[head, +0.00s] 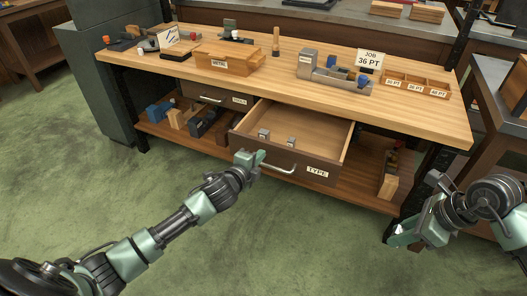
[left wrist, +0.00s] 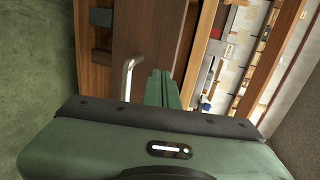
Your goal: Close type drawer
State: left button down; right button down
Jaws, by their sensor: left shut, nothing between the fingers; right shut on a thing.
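The type drawer (head: 310,170), labelled TYPE, is pulled out from under the bench. Its metal handle (head: 280,170) is on the front face, and two small grey blocks (head: 264,134) lie inside. My left gripper (head: 250,158) is shut and empty at the drawer's front, by the left end of the handle. In the left wrist view its green fingers (left wrist: 163,88) point at the drawer front, beside the handle (left wrist: 128,78). Whether they touch the front, I cannot tell. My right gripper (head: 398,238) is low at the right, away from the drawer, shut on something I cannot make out.
The wooden bench top (head: 290,83) holds a METAL box (head: 228,60), a JOB 36 PT sign (head: 369,59) and a divided type tray (head: 415,84). Another drawer (head: 212,95) to the left is shut. A lower shelf (head: 165,130) holds tools. The green floor in front is clear.

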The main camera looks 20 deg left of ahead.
aim_at(268, 146)
pick_arm(q)
jog(key=shift+w+d+r, duration=0.1)
jog(key=shift+w, duration=1.65)
pick_arm(e)
jog(key=shift+f, duration=0.1)
